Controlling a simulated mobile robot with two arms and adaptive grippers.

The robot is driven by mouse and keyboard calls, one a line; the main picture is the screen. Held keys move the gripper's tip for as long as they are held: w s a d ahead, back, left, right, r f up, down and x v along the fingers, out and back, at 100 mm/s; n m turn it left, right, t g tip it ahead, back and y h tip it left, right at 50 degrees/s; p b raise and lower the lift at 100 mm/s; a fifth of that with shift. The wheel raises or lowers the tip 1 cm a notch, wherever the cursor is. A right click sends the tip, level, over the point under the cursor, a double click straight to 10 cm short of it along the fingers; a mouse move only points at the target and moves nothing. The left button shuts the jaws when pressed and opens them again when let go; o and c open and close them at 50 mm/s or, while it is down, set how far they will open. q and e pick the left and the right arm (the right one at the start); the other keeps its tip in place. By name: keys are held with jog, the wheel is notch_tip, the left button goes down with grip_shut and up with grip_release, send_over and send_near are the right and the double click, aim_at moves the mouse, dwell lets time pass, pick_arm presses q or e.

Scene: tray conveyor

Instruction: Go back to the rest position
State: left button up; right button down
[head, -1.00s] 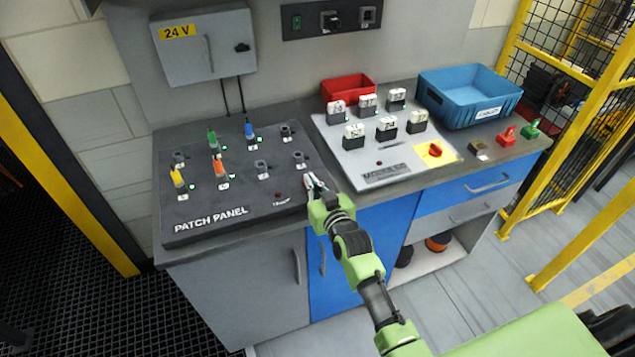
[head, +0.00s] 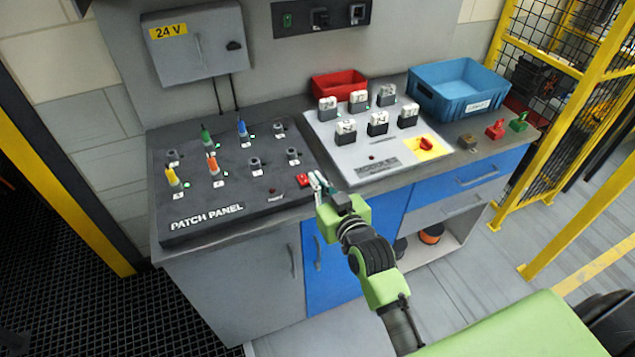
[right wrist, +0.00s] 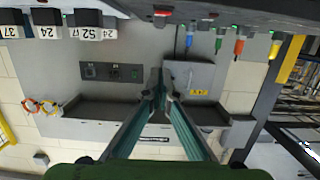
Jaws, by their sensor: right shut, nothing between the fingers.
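My right gripper (head: 318,183) is at the right edge of the dark patch panel (head: 188,223), close to a small red piece (head: 303,180) on the panel's right side. The gripper appears larger than the things behind it and seems raised above the bench front. In the right wrist view its two fingers (right wrist: 162,85) come together at the tips with nothing between them. That view is upside down. My left gripper is not in view.
Yellow, orange, green and blue plugs (head: 242,132) stand in the patch panel. Beside it are the module board (head: 350,172) with several grey-white modules, a red bin (head: 338,87) and a blue crate (head: 430,103). Open floor lies in front of the bench.

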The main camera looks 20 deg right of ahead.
dwell(0.5)
jog(key=s+a+f+g+b, duration=0.15)
jog(key=s+f, duration=0.25)
jog(key=f, duration=0.8)
jog(key=s+f+n+g, duration=0.1)
jog(key=s+f+g, duration=0.3)
jog(key=f, duration=0.8)
jog(key=s+a+f+g+b, duration=0.1)
jog(key=s+f, duration=0.4)
jog(key=f, duration=0.7)
jog(key=s+d+f+g+b, duration=0.2)
jog(key=s+f+g, duration=0.3)
jog(key=s+f, duration=1.3)
jog(key=s+d+f+g, duration=0.1)
jog(key=s+f, duration=0.2)
jog(key=s, duration=0.6)
jog(key=s+d+f+n+g+b, duration=0.1)
jog(key=s+d+f+g, duration=0.1)
jog(key=s, duration=0.8)
jog(key=shift+s+d+f+h, duration=0.2)
jog(key=shift+d+f+h, duration=0.1)
jog(key=shift+f, duration=0.35)
jog(key=shift+g, duration=0.25)
